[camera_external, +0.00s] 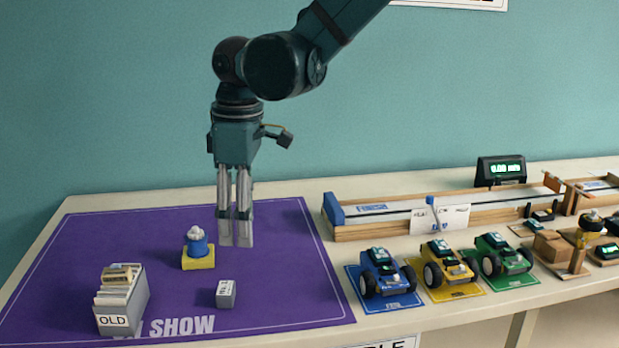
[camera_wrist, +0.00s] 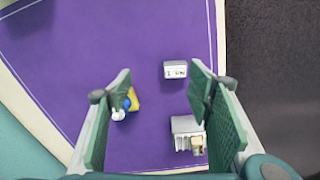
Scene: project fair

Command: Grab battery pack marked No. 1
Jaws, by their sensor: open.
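A small grey block with a white label (camera_external: 226,294) sits on the purple mat near its front middle. It also shows in the wrist view (camera_wrist: 175,70), where the label's print is too small to read surely; it may be the battery pack. My gripper (camera_external: 236,243) points down above the mat, behind the block in the outside view. In the wrist view my gripper (camera_wrist: 160,88) has its two fingers spread apart with nothing held between them. The block appears beyond the fingertips, apart from them.
A box marked OLD (camera_external: 112,321), filled with cards, stands left of the block. A blue and white item on a yellow base (camera_external: 198,255) stands behind it. Toy cars on coloured cards (camera_external: 383,275) and a wooden track (camera_external: 385,229) are to the right. The mat's right part is clear.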

